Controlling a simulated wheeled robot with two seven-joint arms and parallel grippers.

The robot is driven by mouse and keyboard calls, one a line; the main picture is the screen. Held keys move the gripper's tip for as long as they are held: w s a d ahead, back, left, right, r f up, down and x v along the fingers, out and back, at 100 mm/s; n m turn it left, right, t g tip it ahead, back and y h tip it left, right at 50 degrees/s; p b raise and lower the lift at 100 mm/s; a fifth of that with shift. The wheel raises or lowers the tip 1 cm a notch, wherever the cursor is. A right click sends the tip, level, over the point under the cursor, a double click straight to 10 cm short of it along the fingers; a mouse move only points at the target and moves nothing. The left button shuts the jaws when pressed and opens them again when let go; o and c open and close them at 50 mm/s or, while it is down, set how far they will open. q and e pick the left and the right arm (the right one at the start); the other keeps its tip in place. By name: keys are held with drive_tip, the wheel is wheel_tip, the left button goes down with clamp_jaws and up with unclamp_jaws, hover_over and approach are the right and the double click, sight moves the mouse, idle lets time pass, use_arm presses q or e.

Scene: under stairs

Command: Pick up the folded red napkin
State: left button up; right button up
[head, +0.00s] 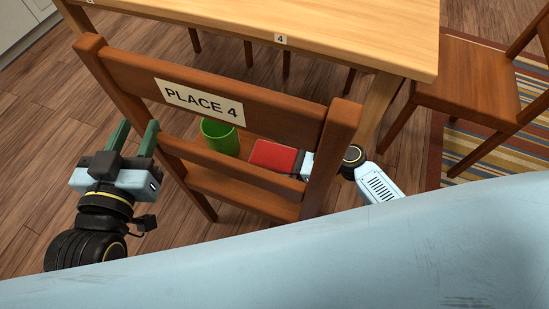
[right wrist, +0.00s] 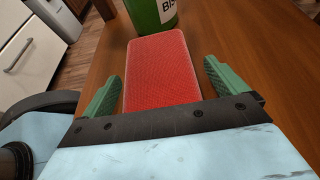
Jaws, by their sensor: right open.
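The folded red napkin (head: 273,156) lies on the seat of the chair labelled "PLACE 4", seen through the gap in its back. In the right wrist view the napkin (right wrist: 158,72) is a red slab between the two green fingers of my right gripper (right wrist: 161,70). The fingers are apart, one on each side, with a visible gap to it on the right. In the head view my right gripper is partly hidden by the chair's back post. My left gripper (head: 139,127) is open and empty, left of the chair back.
A green cup (head: 220,137) stands on the seat just beyond the napkin; it also shows in the right wrist view (right wrist: 150,16). The chair back (head: 280,105) stands between my head and the napkin. A wooden table (head: 350,35) is beyond, and another chair (head: 470,85) is at right.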

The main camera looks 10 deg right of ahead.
sight(281, 156)
use_arm(q)
drive_tip(key=shift+r+t, duration=0.3)
drive_tip(key=shift+r, duration=0.1)
use_arm(e)
drive_tip(key=shift+a, duration=0.15)
drive_tip(key=c, duration=1.1)
use_arm(q)
drive_tip(key=shift+f, duration=0.15)
use_arm(e)
drive_tip(key=shift+o, duration=0.2)
